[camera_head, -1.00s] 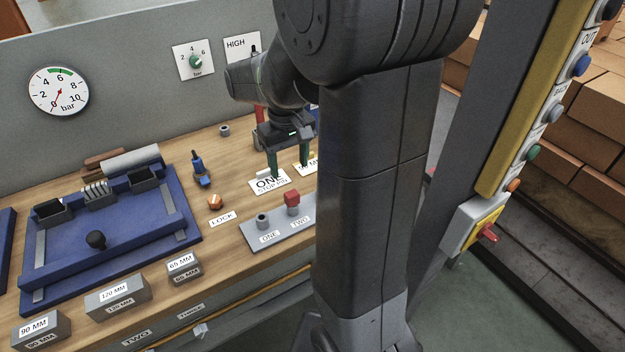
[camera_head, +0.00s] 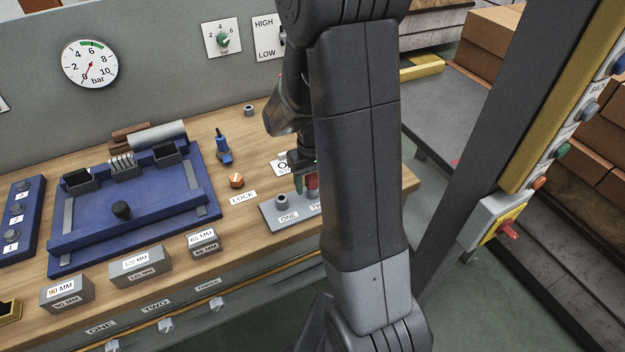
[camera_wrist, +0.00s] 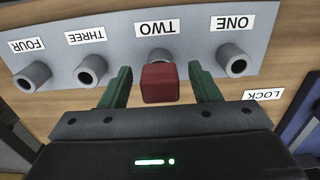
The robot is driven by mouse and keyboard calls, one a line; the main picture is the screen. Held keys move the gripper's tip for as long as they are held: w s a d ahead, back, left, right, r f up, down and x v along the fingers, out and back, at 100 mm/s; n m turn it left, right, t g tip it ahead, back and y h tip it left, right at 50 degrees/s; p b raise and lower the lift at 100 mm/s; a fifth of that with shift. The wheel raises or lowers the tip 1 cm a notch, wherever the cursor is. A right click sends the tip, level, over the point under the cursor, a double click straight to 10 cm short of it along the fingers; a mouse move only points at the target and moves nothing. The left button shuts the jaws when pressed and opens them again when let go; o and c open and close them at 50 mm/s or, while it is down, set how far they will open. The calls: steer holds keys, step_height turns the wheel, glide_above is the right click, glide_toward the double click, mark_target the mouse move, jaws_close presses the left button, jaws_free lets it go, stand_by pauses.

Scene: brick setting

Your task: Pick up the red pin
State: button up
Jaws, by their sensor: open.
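The red pin (camera_wrist: 160,83) stands at the socket labelled TWO, with its square red head between my gripper's green fingers in the wrist view. My gripper (camera_wrist: 160,88) is open, one finger on each side of the head, with a gap visible on both sides. In the head view the red pin (camera_head: 312,181) shows only in part beside my gripper (camera_head: 305,182), and my arm hides the rest. The grey socket plate (camera_wrist: 115,45) carries sockets labelled ONE, TWO, THREE and FOUR. Sockets ONE, THREE and FOUR look empty.
An orange knob (camera_head: 236,181) by the LOCK label and a blue tool (camera_head: 222,148) stand left of the plate. A blue fixture (camera_head: 135,210) with a black knob lies further left. Grey blocks (camera_head: 142,266) line the front edge.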

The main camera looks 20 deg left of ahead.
steer(key=shift+f, duration=0.65)
steer(key=shift+c, duration=0.5)
steer(key=c, duration=1)
steer(key=shift+o, duration=0.2)
steer(key=shift+r, duration=0.1)
